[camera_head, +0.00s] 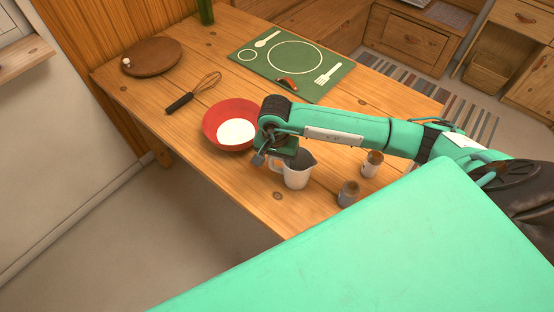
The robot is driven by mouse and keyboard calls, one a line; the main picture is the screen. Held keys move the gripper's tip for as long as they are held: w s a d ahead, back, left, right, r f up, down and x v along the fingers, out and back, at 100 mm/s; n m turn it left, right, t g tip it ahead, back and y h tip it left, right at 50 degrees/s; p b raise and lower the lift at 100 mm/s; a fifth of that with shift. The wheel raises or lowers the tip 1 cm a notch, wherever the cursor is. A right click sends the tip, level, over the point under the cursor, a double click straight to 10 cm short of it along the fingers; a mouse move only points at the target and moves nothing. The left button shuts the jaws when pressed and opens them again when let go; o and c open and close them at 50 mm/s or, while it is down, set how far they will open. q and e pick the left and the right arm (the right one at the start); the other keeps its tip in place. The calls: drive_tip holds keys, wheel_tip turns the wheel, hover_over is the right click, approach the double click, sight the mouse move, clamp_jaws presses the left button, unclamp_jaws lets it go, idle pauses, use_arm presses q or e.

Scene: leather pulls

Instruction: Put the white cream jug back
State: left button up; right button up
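The white cream jug (297,178) stands upright on the wooden table, near its front edge, with its handle to the left. My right gripper (279,157) is right at the jug's upper left side, over the handle, and hides part of the rim. A dark shape at the jug's mouth may be a finger or the jug's shaded inside. I cannot tell whether the fingers touch the jug or are closed on it. My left gripper is not in view.
A red bowl (211,122) with white contents is left of the jug. Two small cups (348,193) (371,164) stand to its right. A whisk (194,93), a round board (152,56) and a green place mat (253,62) lie farther back on the table (141,97).

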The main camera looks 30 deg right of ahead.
drive_tip(key=shift+r, duration=0.2)
wheel_tip(320, 180, up, 4)
drive_tip(key=shift+w+r+b, duration=0.15)
drive_tip(key=shift+r+b, duration=0.05)
drive_tip(key=shift+b, duration=0.35)
wheel_tip(320, 180, up, 6)
drive_tip(key=shift+a+b, duration=0.15)
drive_tip(key=shift+b, duration=0.45)
drive_tip(key=shift+r, duration=0.6)
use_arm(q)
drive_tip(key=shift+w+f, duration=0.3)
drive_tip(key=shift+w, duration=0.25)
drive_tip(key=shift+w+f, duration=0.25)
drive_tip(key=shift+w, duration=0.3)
use_arm(e)
drive_tip(key=shift+r, duration=0.15)
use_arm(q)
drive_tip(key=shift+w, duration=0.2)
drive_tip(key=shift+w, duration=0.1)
